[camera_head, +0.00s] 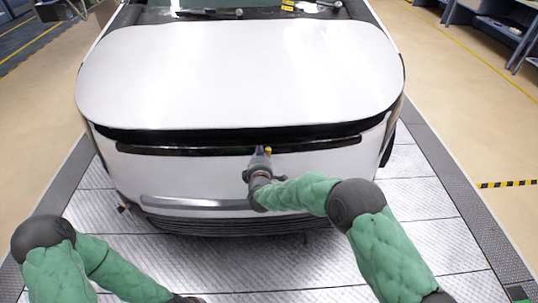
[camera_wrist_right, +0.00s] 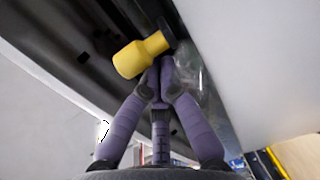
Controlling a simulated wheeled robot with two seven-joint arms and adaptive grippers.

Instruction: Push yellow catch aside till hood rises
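The white hood (camera_head: 240,70) of the vehicle lies over the front end, with a dark gap under its front edge. In the right wrist view the catch (camera_wrist_right: 140,56) is a yellow knob on a dark stem, just left of the fingertips. The tips are at or very near the catch's stem; contact is unclear.
The white front bumper (camera_head: 215,175) with a grey strip (camera_head: 190,203) is below the gap. The hood underside and front panel leave a narrow slot around my right fingers. Metal floor plates (camera_head: 420,210) around the front are clear. Blue shelving (camera_head: 495,25) stands far right.

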